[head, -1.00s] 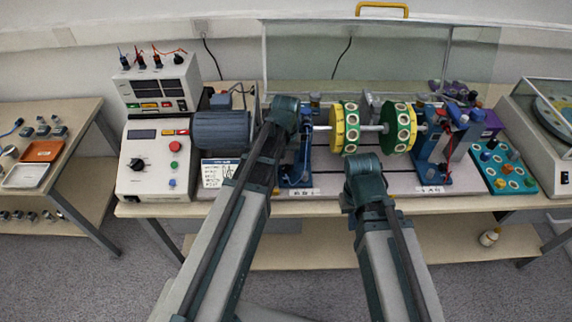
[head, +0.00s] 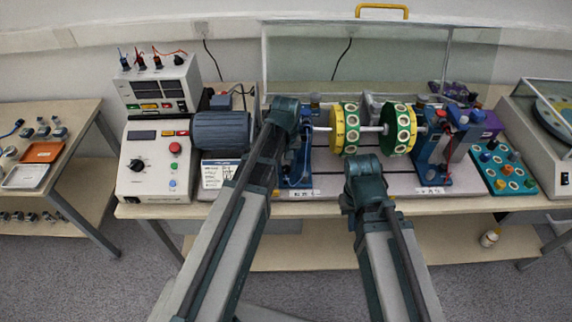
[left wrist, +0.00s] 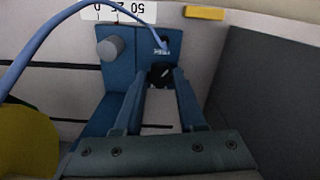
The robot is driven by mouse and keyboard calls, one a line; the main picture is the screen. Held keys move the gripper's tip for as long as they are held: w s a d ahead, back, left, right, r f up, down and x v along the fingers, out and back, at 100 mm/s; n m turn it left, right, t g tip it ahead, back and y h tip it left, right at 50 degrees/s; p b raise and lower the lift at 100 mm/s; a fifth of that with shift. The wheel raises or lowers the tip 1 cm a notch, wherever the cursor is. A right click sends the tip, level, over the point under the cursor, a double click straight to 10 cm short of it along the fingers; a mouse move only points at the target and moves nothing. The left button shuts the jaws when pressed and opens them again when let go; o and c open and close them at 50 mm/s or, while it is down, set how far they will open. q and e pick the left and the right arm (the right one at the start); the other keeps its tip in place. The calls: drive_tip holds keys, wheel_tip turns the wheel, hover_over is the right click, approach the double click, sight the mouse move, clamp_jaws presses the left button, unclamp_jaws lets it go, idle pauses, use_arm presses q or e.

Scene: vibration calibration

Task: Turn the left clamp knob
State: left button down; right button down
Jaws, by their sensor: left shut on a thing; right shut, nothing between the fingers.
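The left blue bearing stand (head: 298,170) is on the grey bench plate, partly behind my left arm. In the left wrist view its blue body (left wrist: 122,85) bears a small black knob (left wrist: 160,73). My left gripper (left wrist: 159,80) is shut on this black knob, one finger on each side. In the head view the knob is hidden behind my left wrist, near my left gripper (head: 287,108). My right gripper (head: 363,172) is shut and empty in front of the plate, below the yellow and green discs; its fingertips are hard to make out.
A yellow disc (head: 338,130) and a green disc (head: 397,128) sit on the shaft between the stands. A right blue stand (head: 432,160), a motor (head: 222,131) and a control box (head: 155,180) stand nearby. A blue cable (left wrist: 45,30) arches close to my left gripper.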

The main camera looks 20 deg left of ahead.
sight(286, 168)
use_arm(q)
drive_tip(key=shift+n, duration=2.2)
drive_tip(key=shift+c, duration=2.4)
unclamp_jaws()
wheel_tip(286, 168, up, 14)
drive_tip(key=p, duration=1.3)
drive_tip(key=shift+p, duration=0.4)
drive_tip(key=shift+f, duration=0.15)
